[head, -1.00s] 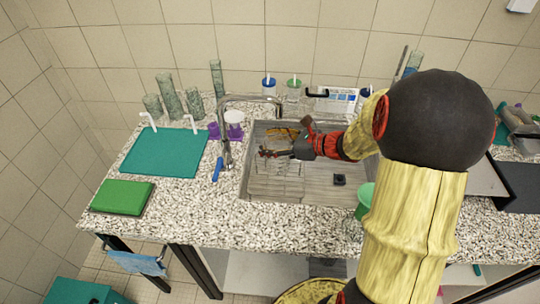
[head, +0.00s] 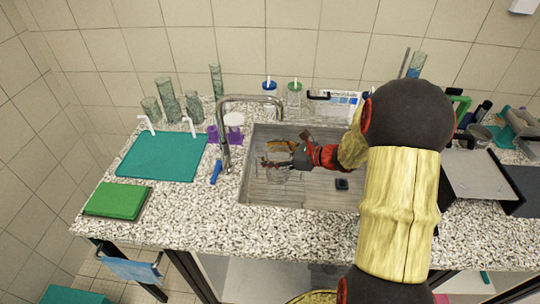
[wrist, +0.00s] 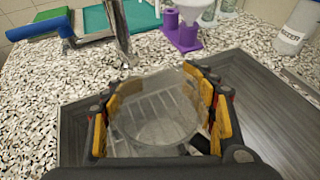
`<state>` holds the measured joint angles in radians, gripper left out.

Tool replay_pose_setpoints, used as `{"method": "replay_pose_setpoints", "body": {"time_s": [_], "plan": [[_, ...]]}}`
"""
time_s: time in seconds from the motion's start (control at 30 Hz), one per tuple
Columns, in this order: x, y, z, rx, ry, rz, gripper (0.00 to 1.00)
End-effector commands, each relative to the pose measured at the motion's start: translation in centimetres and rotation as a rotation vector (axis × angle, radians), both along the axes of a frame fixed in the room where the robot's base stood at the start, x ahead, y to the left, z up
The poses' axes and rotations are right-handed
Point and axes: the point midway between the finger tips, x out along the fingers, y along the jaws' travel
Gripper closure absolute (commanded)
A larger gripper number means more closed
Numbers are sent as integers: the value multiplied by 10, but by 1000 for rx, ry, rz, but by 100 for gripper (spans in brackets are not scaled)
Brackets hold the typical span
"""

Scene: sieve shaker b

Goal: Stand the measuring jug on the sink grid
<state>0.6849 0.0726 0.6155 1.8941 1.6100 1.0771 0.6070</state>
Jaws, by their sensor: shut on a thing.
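The measuring jug (wrist: 158,112) is a clear, see-through vessel between the yellow-padded fingers of my gripper (wrist: 160,105) in the wrist view. My gripper is shut on it. In the head view my gripper (head: 277,160) is over the left half of the steel sink (head: 315,196), with the jug (head: 277,176) showing faintly under it. Pale lines of the sink grid (head: 268,190) show low in the sink and through the jug. I cannot tell whether the jug's base touches the grid.

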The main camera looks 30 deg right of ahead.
Motion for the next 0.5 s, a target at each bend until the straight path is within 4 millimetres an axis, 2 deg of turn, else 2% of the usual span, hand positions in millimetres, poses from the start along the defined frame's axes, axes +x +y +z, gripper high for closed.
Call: {"method": "replay_pose_setpoints", "body": {"time_s": [0.13,0.17,0.5], "plan": [[0,0,-4,1,1,0,72],[0,0,-4,1,1,0,45],[0,0,-3,1,1,0,26]]}}
